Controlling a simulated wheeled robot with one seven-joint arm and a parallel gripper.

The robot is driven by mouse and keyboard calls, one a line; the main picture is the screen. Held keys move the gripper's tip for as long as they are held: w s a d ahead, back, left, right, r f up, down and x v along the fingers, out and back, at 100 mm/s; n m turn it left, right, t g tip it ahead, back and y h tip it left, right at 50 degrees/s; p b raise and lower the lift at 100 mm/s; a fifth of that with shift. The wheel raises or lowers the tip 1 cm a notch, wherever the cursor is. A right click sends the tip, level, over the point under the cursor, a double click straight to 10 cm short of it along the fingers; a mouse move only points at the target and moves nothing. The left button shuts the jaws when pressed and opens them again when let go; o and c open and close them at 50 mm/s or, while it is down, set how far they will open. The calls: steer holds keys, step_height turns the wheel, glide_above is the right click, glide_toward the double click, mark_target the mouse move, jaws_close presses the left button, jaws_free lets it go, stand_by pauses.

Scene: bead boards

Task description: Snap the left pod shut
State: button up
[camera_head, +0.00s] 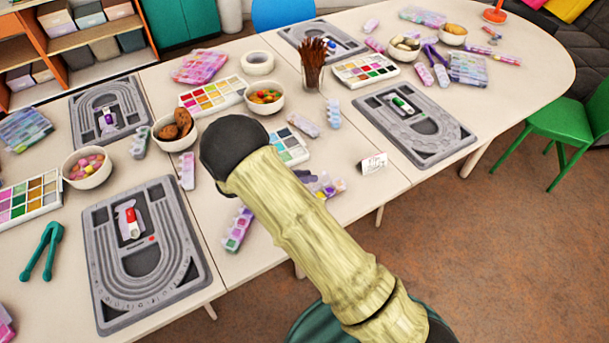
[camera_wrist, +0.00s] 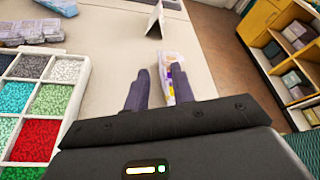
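Small pods lie on grey bead boards in the head view. On the near left board (camera_head: 100,295) is a white pod with a red part (camera_head: 132,222). On the far left board (camera_head: 85,120) is a white and purple pod (camera_head: 107,117). A green and white pod (camera_head: 402,104) is on the right board (camera_head: 455,145), and a blue one (camera_head: 331,46) on the back board (camera_head: 300,30). I cannot tell which is the left pod or whether each is open.
A clear bead box (camera_wrist: 174,80) lies by the right finger in the wrist view. A bead tray (camera_wrist: 70,72) is at left and a folded card (camera_wrist: 154,20) ahead. Bowls, including one of sweets (camera_head: 88,182), and teal tongs (camera_head: 42,250) stand near the left boards.

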jaws_close()
